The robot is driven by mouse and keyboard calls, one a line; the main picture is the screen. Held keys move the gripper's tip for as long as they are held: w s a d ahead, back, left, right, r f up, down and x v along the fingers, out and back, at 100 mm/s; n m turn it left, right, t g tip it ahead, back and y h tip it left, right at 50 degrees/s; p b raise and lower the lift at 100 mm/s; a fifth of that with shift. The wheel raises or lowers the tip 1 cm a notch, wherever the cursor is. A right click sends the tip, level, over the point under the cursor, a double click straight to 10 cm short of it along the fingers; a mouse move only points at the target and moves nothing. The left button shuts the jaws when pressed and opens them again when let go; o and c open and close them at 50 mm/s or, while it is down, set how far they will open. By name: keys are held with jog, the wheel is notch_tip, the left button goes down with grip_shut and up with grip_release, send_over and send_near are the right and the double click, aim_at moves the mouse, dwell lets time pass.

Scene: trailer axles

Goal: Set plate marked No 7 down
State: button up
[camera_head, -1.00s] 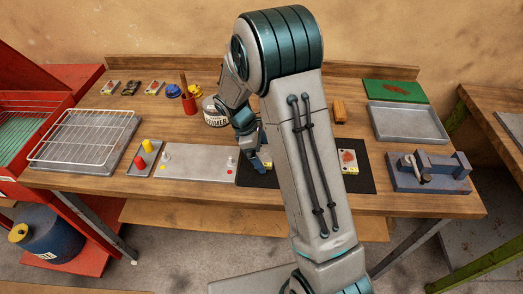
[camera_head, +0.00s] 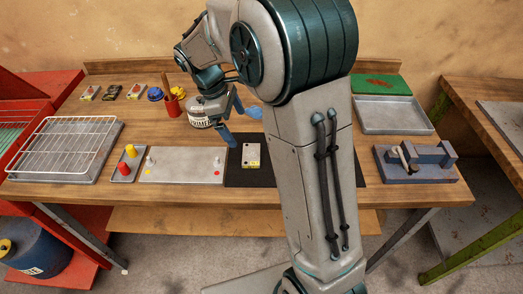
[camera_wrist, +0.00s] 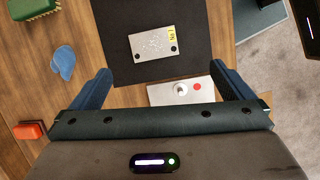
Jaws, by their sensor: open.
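The plate marked No 7 (camera_head: 250,156) is a small light grey plate lying flat on the left part of the black mat (camera_head: 237,180). In the wrist view the plate (camera_wrist: 158,45) shows a yellow tag, two dark holes at corners and faint marks on its face; the tag's writing is too small to read surely. My gripper (camera_head: 231,121) is open and empty, above and apart from the plate. In the wrist view its two blue fingers (camera_wrist: 162,80) are spread wide, with the plate beyond them. My arm hides the right part of the mat in the head view.
A metal panel (camera_head: 183,165) with pegs and coloured dots lies left of the mat. A small tray (camera_head: 124,172) with red and yellow pieces and a wire rack (camera_head: 66,145) stand farther left.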

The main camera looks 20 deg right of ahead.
jog(key=s+d+r+m+t+y, duration=0.2)
jog(key=s+m, duration=0.4)
jog(key=s, duration=0.4)
jog(key=s+d+r+m+t+y, duration=0.1)
jog(key=s+d+r+m+t, duration=0.1)
jog(key=s+m, duration=0.5)
jog(key=s, duration=0.4)
jog(key=shift+d+r+y, duration=0.15)
jog(key=shift+d+y, duration=0.05)
jog(key=shift+y, duration=0.2)
